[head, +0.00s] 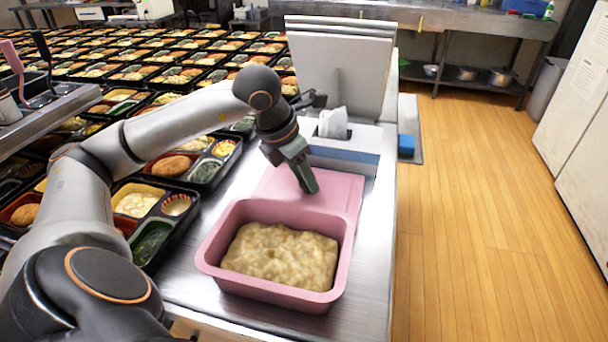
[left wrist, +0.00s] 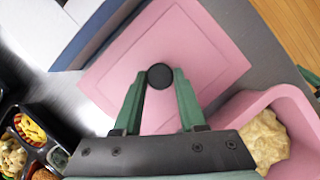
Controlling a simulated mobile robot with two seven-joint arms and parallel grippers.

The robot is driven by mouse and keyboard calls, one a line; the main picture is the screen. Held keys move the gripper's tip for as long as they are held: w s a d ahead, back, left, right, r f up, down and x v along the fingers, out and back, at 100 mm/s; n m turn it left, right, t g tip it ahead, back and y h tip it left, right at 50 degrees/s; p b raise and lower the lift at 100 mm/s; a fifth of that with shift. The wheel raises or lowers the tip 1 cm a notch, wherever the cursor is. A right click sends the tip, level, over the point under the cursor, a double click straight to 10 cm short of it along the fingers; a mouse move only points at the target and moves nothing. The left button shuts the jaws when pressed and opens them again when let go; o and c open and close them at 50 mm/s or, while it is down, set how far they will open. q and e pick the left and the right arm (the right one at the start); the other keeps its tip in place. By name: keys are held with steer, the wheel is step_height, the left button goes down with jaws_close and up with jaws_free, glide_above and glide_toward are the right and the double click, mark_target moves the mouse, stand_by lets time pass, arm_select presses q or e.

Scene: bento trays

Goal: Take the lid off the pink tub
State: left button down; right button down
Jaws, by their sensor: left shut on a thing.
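The pink tub (head: 215,243) stands open near the front of the steel counter, full of pale lumpy food (head: 280,255). It also shows at the lower right of the left wrist view (left wrist: 272,98). Its flat pink lid (head: 335,188) is off the tub, just behind it. It looks level, at or very near the counter; I cannot tell whether it touches. My left gripper (head: 308,190) is over the lid, its green fingers shut on the lid's round black knob (left wrist: 160,76). The lid fills the middle of the left wrist view (left wrist: 205,45).
Many filled bento trays (head: 165,220) cover the left and back. A white and blue box with tissue (head: 345,150) stands right behind the lid, with upright grey panels (head: 340,60) behind it. A bare counter strip (head: 372,235) runs along the right edge.

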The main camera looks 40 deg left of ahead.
arm_select(q)
steer(key=shift+f, duration=0.25)
steer(key=shift+f+b, duration=0.2)
steer(key=shift+b, duration=0.25)
steer(key=shift+c, duration=2)
jaws_free()
steer(key=d+p+v, duration=0.1)
steer(key=p+v, duration=0.1)
steer(key=v, duration=1)
steer(key=shift+s+a+r, duration=0.15)
steer(key=shift+a+r, duration=0.1)
steer(key=shift+a, duration=0.25)
